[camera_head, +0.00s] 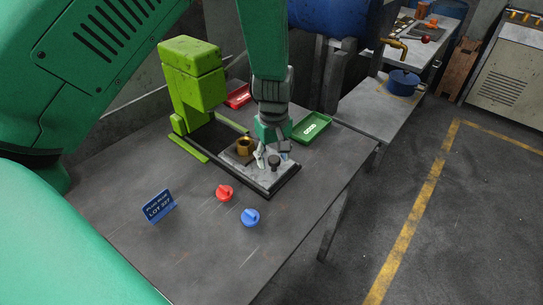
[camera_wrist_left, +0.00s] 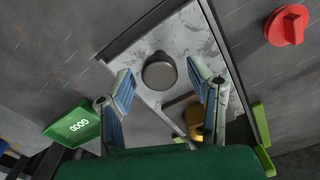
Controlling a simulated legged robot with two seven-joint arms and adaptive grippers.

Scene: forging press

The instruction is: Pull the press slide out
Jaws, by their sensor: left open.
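The press slide (camera_head: 262,179) is a flat grey metal plate in a dark rail at the foot of the lime-green press (camera_head: 192,72). A dark round knob (camera_head: 274,161) stands near its outer end, and a brass ring-shaped part (camera_head: 244,145) sits further in. My left gripper (camera_head: 272,153) points down over the plate and is open. In the left wrist view the knob (camera_wrist_left: 159,71) shows between its spread fingers (camera_wrist_left: 163,78), with a gap on both sides. The brass part (camera_wrist_left: 194,117) is partly hidden by a finger. My right gripper is not in view.
A red plug (camera_head: 224,193) and a blue plug (camera_head: 250,218) lie on the table (camera_head: 180,255) near the slide's outer end. A blue lot sign (camera_head: 158,205) stands left. A green GOOD tray (camera_head: 311,128) and a red tray (camera_head: 238,96) lie behind. The table front is clear.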

